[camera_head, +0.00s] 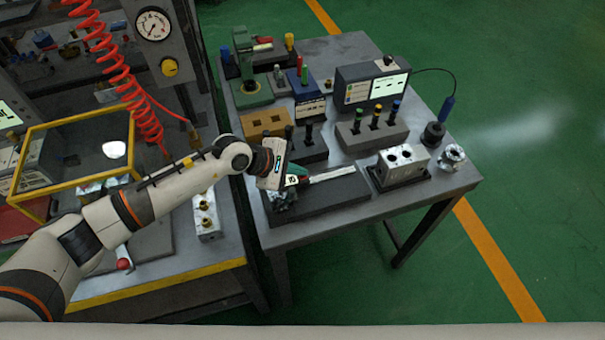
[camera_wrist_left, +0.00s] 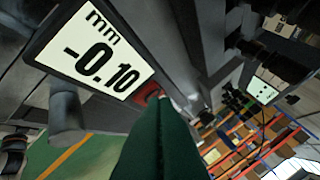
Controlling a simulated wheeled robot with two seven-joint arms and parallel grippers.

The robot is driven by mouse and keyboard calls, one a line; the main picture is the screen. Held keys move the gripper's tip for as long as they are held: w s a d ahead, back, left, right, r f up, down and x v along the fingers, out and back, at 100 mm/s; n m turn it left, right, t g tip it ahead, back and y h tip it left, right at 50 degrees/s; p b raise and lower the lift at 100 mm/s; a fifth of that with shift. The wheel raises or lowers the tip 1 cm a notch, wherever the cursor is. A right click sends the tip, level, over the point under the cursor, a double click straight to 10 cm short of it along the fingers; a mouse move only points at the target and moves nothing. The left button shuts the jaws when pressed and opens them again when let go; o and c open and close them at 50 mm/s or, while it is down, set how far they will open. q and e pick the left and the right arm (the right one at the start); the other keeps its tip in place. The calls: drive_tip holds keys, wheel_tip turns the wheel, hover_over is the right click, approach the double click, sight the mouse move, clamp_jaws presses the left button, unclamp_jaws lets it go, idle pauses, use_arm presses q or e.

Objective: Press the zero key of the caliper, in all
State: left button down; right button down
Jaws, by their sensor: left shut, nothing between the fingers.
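The caliper lies on a dark pad (camera_head: 345,195) at the front of the right-hand table, its pale beam (camera_head: 333,173) pointing right. Its display (camera_wrist_left: 97,52) reads -0.10 mm in the left wrist view; part of it shows beside my gripper in the head view. A red key (camera_wrist_left: 147,95) sits beside the display, partly hidden behind my green fingers. My left gripper (camera_wrist_left: 165,98) is shut and empty, its fingertips right at the red key. I cannot tell whether they touch it. In the head view the wrist (camera_head: 270,165) hides part of the caliper. My right gripper is not in view.
A valve block (camera_head: 403,163) stands right of the pad, with metal round parts beyond it. A grey block with several coloured plugs (camera_head: 372,132) and a display box (camera_head: 372,85) stand behind. A yellow-framed case (camera_head: 75,155) is on the left bench.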

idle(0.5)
use_arm(q)
drive_tip(key=shift+r+p, duration=0.35)
drive_tip(key=shift+r, duration=0.35)
drive_tip(key=shift+r+p, duration=1.45)
drive_tip(key=shift+r, duration=1.1)
